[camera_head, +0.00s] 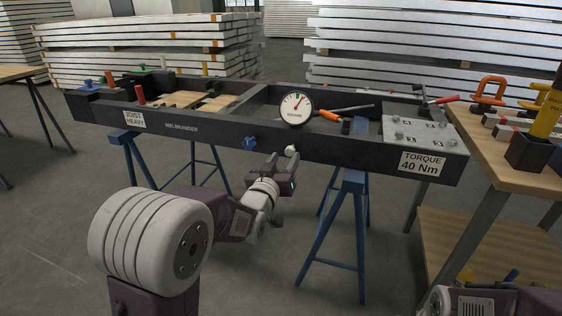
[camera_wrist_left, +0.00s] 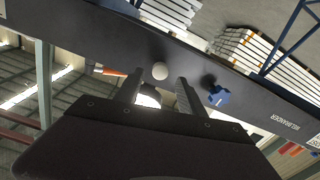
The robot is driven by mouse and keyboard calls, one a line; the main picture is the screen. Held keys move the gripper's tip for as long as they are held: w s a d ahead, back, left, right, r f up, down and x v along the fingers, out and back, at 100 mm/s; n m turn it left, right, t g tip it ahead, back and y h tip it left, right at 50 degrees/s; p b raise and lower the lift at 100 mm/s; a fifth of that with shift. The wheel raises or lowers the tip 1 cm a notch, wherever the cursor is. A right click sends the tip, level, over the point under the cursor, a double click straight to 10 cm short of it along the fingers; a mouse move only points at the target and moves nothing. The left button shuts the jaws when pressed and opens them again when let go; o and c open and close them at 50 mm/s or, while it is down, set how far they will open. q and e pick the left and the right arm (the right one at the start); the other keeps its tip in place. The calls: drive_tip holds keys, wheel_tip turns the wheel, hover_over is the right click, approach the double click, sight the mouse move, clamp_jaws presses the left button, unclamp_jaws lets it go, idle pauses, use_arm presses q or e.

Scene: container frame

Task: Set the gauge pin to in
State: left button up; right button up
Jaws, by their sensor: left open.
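A pale round knob, which looks like the gauge pin (camera_head: 291,150), sticks out of the dark frame's front face below the dial gauge (camera_head: 296,109). It also shows in the left wrist view (camera_wrist_left: 160,71). Whether it is in or out I cannot tell. My left gripper (camera_head: 286,164) is open just below and in front of the knob. In the left wrist view its two fingers (camera_wrist_left: 158,82) point at the frame on either side of the knob, with nothing between them. Of my right arm only a link shows at bottom right; its gripper is out of view.
A blue knob (camera_head: 249,143) sits on the same face, left of the pin. The frame (camera_head: 345,147) rests on blue trestles (camera_head: 345,220). A screwdriver (camera_head: 330,115) lies behind the gauge. A wooden bench (camera_head: 500,165) with clamps stands at right.

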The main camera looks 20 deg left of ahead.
use_arm(q)
drive_tip(key=s, duration=0.4)
drive_tip(key=shift+s+a, duration=0.1)
